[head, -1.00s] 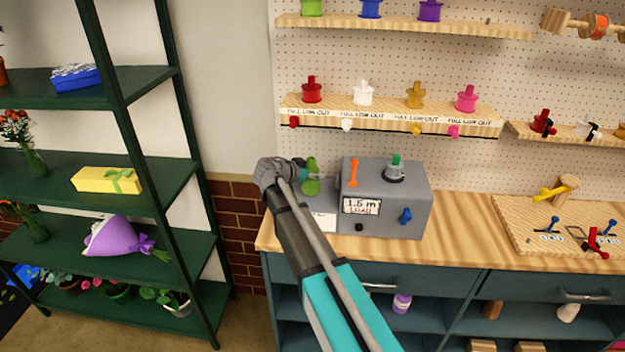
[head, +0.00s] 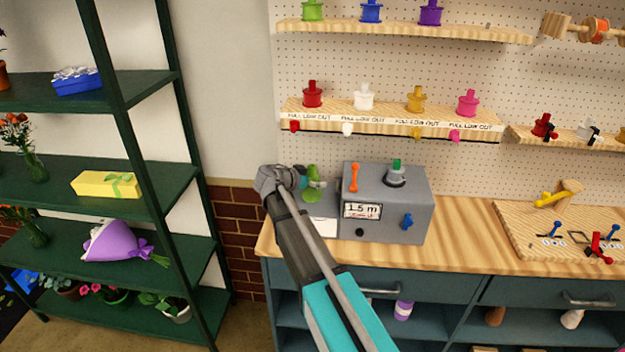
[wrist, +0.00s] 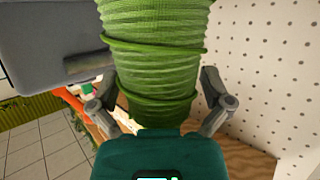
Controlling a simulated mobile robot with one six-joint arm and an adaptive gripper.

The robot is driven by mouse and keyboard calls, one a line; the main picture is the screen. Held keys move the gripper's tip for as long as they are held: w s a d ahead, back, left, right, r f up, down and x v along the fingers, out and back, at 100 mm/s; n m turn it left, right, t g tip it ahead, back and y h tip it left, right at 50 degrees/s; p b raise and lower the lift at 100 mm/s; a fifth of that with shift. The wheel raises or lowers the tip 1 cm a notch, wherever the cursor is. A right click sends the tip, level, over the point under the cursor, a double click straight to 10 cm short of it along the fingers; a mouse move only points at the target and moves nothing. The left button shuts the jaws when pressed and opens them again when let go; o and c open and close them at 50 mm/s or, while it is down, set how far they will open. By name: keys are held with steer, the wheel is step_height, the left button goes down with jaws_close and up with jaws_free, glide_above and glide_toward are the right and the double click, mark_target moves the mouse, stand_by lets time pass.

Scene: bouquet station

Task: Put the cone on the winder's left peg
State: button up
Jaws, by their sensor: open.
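The green cone (head: 312,194), wound with ribbed green cord, is just left of the winder at the back of the counter. In the wrist view the cone (wrist: 155,62) fills the top middle, large and close. My gripper (head: 299,178) is at the cone's left side in the head view. In the wrist view my gripper (wrist: 158,88) is open, with one finger on each side of the cone. The winder (head: 388,215) is a grey box reading 1.5 m. I cannot make out its left peg or what is under the cone.
The pegboard wall (wrist: 262,70) is close on the right in the wrist view. A spool shelf (head: 390,114) hangs above. A wooden board with levers (head: 560,228) lies right. Counter between is clear.

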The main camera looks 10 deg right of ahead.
steer(key=shift+r, duration=0.1)
steer(key=shift+s+a+r+p, duration=0.25)
steer(key=shift+a+p, duration=0.1)
steer(key=shift+a, duration=0.1)
steer(key=p+v, duration=0.4)
steer(key=v, duration=0.7)
stand_by(0.4)
steer(key=shift+d, duration=0.15)
steer(key=s+d+f+n+g+y, duration=0.5)
steer(key=s+d+f, duration=0.3)
steer(key=s, duration=0.4)
steer(key=s+f+n+g+y, duration=0.1)
steer(key=s+f+n+y, duration=0.2)
steer(key=s+n+y, duration=0.4)
steer(key=shift+s+d+f+n, duration=0.2)
steer(key=shift+s+f+n, duration=0.1)
steer(key=shift+s, duration=2.45)
